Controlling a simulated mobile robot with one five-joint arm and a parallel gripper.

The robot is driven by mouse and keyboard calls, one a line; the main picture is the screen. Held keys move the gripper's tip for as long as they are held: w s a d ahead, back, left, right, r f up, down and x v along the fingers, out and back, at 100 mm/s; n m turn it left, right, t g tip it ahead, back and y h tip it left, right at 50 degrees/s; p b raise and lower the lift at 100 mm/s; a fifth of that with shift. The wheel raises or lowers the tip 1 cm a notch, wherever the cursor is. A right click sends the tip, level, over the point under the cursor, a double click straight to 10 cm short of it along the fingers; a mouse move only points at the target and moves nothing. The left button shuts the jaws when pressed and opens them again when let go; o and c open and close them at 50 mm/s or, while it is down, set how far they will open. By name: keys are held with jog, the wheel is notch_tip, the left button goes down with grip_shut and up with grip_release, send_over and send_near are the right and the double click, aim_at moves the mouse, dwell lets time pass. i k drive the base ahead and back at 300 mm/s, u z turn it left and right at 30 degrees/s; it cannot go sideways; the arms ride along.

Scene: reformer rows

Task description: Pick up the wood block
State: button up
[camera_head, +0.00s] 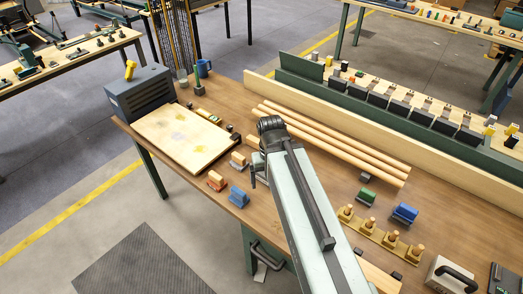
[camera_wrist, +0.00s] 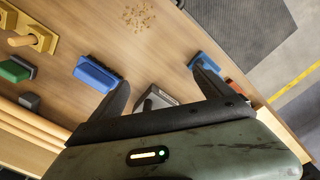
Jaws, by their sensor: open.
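A small tan block with a grey underside (camera_head: 238,159), which looks like the wood block, sits on the brown workbench just right of the pale board. Another tan piece (camera_head: 252,142) lies close by, partly hidden by my arm. My gripper (camera_head: 256,174) is above the bench, to the right of the tan block and apart from it. In the wrist view my gripper (camera_wrist: 163,92) has its two dark fingers spread with nothing held. A grey piece (camera_wrist: 155,98) shows beyond and between the fingers; I cannot tell whether it is the block's underside.
An orange block (camera_head: 215,181) and a blue block (camera_head: 238,196) sit near the front edge. Long wooden rods (camera_head: 335,145) lie behind my arm. A green block (camera_head: 367,196), another blue block (camera_head: 404,213) and a pegged wooden strip (camera_head: 378,233) are to the right. A grey box (camera_head: 140,92) stands left.

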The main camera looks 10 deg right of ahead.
aim_at(253, 142)
jog(key=k, duration=1.3)
jog(key=u, duration=0.3)
jog(key=i, duration=0.6)
jog(key=u, duration=0.75)
jog(key=i, duration=1.2)
jog(key=z, duration=0.2)
